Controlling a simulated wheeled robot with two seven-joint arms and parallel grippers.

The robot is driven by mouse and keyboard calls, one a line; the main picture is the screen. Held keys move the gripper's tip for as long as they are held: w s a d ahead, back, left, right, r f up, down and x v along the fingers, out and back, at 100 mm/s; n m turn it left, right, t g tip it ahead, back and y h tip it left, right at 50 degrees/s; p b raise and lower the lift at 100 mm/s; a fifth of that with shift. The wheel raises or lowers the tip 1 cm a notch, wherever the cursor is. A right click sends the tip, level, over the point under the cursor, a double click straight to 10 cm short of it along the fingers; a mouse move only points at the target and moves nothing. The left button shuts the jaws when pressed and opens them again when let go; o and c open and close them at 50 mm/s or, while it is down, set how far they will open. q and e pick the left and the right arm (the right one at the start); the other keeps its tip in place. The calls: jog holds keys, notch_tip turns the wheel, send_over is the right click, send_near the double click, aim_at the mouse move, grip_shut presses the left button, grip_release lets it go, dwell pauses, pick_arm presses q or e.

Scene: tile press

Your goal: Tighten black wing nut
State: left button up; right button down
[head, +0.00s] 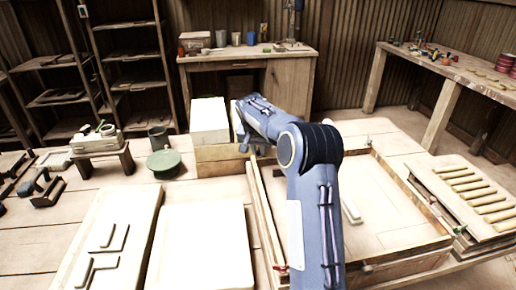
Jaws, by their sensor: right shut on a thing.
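My right gripper (245,147) points down at the far left corner of the wooden press frame (268,215). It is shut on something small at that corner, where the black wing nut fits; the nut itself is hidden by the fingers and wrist. A small red fitting (281,267) shows at the near left corner of the frame. A green fitting (460,229) shows at the right corner. My left gripper is not in view.
A white block (209,121) stands just behind and left of the gripper. A green round pot (164,163) and a small bench (101,159) stand further left. Pale boards (203,245) lie at the front. A rack of rods (476,195) lies to the right.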

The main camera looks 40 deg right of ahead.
jog(key=m+p, duration=0.1)
jog(key=m, duration=0.1)
jog(key=m+g+p, duration=0.1)
jog(key=m, duration=0.1)
jog(key=shift+w+a+r+h+p, duration=0.1)
jog(key=shift+w+r+h+p, duration=0.1)
jog(key=shift+h+p, duration=0.2)
jog(key=m+g+p, duration=0.1)
jog(key=m+p, duration=0.1)
jog(key=shift+m, duration=0.4)
jog(key=m+g+p, duration=0.1)
jog(key=m+p, duration=0.2)
jog(key=shift+w+g+p, duration=0.2)
jog(key=shift+g+p, duration=0.2)
jog(key=shift+w+f+m+g+y+p, duration=0.15)
jog(key=shift+m+g+p, duration=0.1)
jog(key=shift+m+p, duration=0.55)
jog(key=shift+s+m+g+y+p, duration=0.15)
jog(key=shift+m+g+p, duration=0.1)
jog(key=shift+m+p, duration=0.55)
jog(key=shift+w, duration=0.1)
jog(key=c, duration=1.4)
grip_release()
jog(key=shift+o, duration=0.2)
